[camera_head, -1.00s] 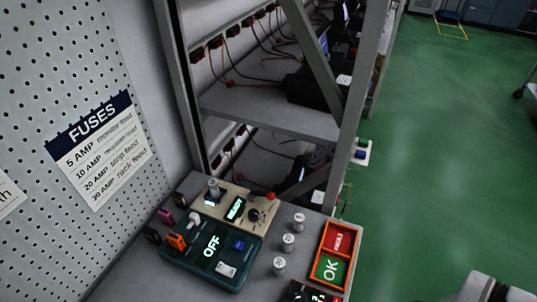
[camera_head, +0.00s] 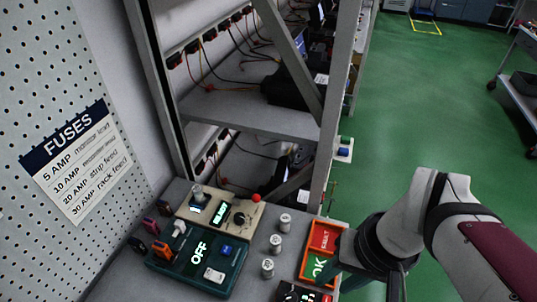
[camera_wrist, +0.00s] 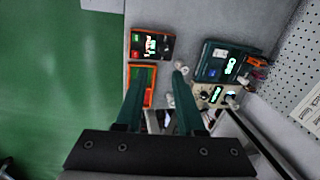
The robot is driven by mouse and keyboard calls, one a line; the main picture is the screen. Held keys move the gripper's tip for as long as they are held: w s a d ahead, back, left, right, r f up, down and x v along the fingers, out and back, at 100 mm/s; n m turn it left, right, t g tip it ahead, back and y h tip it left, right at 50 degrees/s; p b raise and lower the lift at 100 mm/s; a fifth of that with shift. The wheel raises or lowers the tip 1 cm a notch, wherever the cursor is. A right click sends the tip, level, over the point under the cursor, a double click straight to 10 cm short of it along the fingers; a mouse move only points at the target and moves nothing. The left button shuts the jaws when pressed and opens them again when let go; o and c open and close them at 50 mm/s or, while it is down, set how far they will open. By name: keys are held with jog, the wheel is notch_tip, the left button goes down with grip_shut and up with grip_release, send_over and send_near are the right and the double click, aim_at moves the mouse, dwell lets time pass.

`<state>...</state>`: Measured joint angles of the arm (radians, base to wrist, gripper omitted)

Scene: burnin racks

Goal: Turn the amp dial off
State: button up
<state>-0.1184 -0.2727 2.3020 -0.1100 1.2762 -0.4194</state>
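A dark box with a round knob and a small red display (camera_head: 297,293) sits at the bottom edge of the head view, partly cut off. A dark box with an orange edge, a lit display and a knob (camera_wrist: 151,45) shows in the wrist view. A beige box (camera_head: 226,208) has a lit green display, a black round dial (camera_head: 240,219) and a red ball knob. I cannot read which dial is marked amp. My gripper (camera_wrist: 157,88) is open and empty, its two teal fingers apart above the bench. In the head view it is at the orange tray's right side.
A teal box (camera_head: 226,259) reading OFF stands before the beige box. Three metal cylinders (camera_head: 275,245) stand beside it. An orange tray (camera_head: 306,246) has red FAULT and green OK sections. Coloured fuses (camera_head: 160,249) lie left. A shelf rack (camera_head: 255,115) rises behind.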

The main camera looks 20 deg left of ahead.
jog(key=o, duration=0.4)
jog(key=w+a+n, duration=0.3)
jog(key=w, duration=0.1)
jog(key=w+a+f+n, duration=0.1)
jog(key=w+a+n, duration=0.2)
jog(key=w+a, duration=0.1)
jog(key=w+a+n+y, duration=0.1)
jog(key=w+a+n, duration=0.2)
jog(key=w+a, duration=0.1)
jog(key=shift+w+f+n, duration=0.1)
jog(key=shift+f+n, duration=0.2)
jog(key=shift+n, duration=0.1)
jog(key=n, duration=0.5)
send_near(239, 216)
jog(key=shift+n+y, duration=0.4)
jog(key=x, duration=0.8)
jog(key=shift+d+f, duration=0.3)
jog(key=shift+f, duration=0.1)
grip_shut()
